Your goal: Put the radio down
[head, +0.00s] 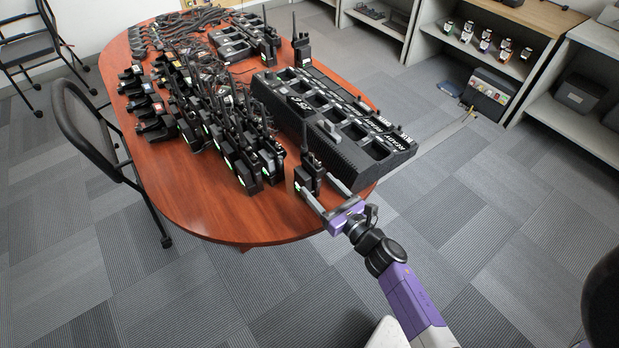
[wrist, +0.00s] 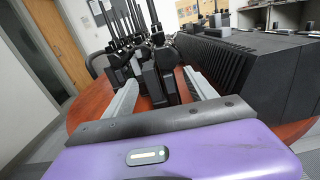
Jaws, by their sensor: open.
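My gripper (head: 314,182) reaches in from the lower right. Its two fingers are open, one on either side of this radio.
Several similar radios (head: 240,160) stand in rows to the left. A large black multi-slot charger (head: 345,138) lies close behind and right of the radio. Another radio (head: 301,48) stands at its far end. A chair (head: 85,130) is at the left. Bare table lies front left.

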